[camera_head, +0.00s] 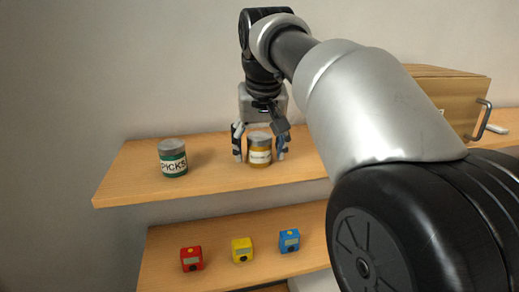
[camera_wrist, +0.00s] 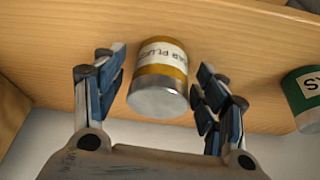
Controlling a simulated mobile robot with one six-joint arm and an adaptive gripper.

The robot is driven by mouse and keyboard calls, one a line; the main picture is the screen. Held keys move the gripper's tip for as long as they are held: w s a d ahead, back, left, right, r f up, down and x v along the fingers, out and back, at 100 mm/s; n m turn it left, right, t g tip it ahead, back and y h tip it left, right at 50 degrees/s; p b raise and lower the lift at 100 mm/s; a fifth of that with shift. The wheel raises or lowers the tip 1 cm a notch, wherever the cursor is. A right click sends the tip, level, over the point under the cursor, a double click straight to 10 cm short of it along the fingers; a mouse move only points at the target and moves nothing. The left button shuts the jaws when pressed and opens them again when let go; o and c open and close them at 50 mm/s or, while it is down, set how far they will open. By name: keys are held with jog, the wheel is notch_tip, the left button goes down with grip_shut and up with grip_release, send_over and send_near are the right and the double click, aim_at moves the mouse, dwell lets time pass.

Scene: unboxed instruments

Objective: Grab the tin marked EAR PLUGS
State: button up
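The tin marked EAR PLUGS (camera_wrist: 167,67) has an orange-yellow body, a white label and a grey lid. It stands upright on the upper wooden shelf. The same tin (camera_head: 259,152) shows between my fingers in the head view, its label too small to read fully. My gripper (camera_head: 260,155) points down around it. In the wrist view my gripper (camera_wrist: 162,85) has one finger on each side of the tin, with a gap on both sides. It is open and holds nothing.
A green tin marked PICKS (camera_head: 173,161) stands left on the upper shelf (camera_head: 125,180). A wooden drawer box (camera_head: 450,98) with a handle stands right. The lower shelf (camera_head: 215,278) holds a red (camera_head: 192,259), a yellow (camera_head: 242,250) and a blue device (camera_head: 289,241).

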aim_at(259, 135)
jog(key=c, duration=1)
notch_tip(259, 135, up, 8)
jog(key=p, duration=0.3)
jog(key=shift+w, duration=0.1)
jog(key=shift+r, duration=1)
